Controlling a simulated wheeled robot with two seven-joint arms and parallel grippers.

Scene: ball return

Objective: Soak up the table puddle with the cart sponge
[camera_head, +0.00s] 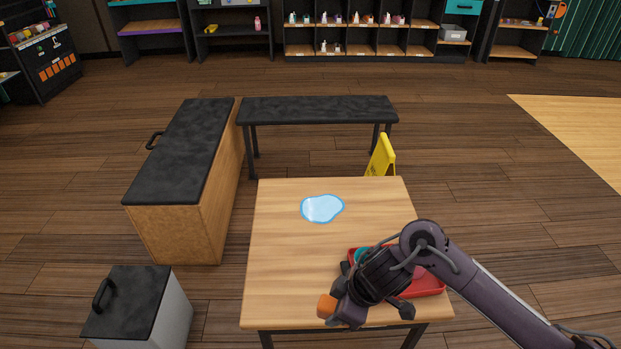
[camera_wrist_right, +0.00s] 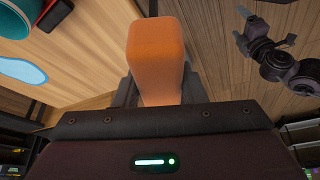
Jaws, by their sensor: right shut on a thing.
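The blue puddle (camera_head: 322,208) lies on the back half of the light wooden table (camera_head: 275,260). It also shows at the left edge of the right wrist view (camera_wrist_right: 22,70). My right gripper (camera_head: 336,309) is shut on the orange sponge (camera_head: 326,306), above the table's front part. The sponge fills the middle of the right wrist view (camera_wrist_right: 157,55) and is apart from the puddle. My left gripper (camera_wrist_right: 243,26) shows small at the upper right of the right wrist view; its jaws are too small to judge.
A red tray (camera_head: 428,283) with a teal thing (camera_head: 361,254) sits at the table's front right, partly hidden by my right arm. A yellow floor sign (camera_head: 382,156) stands behind the table. A dark bench (camera_head: 318,109) and black-topped cabinets (camera_head: 180,150) are beyond and left.

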